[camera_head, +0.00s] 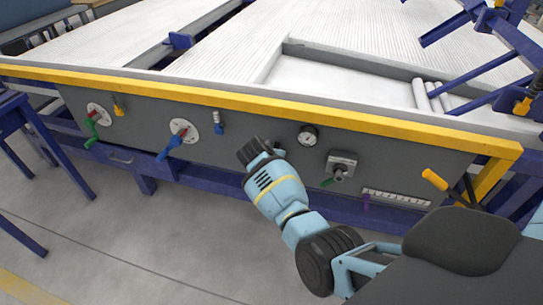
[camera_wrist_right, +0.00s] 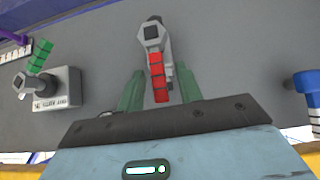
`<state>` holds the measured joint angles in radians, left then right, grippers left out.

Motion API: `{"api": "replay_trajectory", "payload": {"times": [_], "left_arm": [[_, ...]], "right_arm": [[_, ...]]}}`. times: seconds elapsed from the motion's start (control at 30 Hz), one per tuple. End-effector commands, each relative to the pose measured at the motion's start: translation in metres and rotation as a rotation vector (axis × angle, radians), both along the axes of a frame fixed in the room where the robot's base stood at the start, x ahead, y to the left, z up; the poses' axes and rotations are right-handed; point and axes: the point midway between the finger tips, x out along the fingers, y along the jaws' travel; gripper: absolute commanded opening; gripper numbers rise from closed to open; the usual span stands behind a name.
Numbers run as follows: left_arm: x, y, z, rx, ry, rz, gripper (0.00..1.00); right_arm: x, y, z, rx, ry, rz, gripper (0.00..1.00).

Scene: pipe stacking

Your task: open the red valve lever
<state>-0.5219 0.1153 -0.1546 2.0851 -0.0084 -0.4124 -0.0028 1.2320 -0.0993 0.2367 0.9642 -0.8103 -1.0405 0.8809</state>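The red valve lever (camera_wrist_right: 157,78) shows in the right wrist view. In the head view my right gripper (camera_head: 262,152) is at the middle of the panel and hides the red lever. My left gripper is not in view.
The grey panel (camera_head: 235,145) also carries a blue lever (camera_head: 173,145), a green lever (camera_head: 92,125) and a gauge (camera_head: 308,135). A switch box (camera_head: 341,165) with a green handle is right of my gripper. A yellow rail (camera_head: 230,98) runs above. Floor in front is clear.

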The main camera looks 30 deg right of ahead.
Motion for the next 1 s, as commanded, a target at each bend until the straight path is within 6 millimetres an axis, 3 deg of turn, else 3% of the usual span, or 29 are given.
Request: {"api": "replay_trajectory", "payload": {"times": [0.5, 1.0], "left_arm": [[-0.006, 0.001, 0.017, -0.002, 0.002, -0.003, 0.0], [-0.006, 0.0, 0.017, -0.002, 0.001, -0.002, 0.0]], "right_arm": [[-0.029, 0.036, 0.047, -0.001, -0.002, 0.001, 0.35], [-0.032, 0.039, 0.051, -0.001, -0.001, 0.001, 0.35]]}}
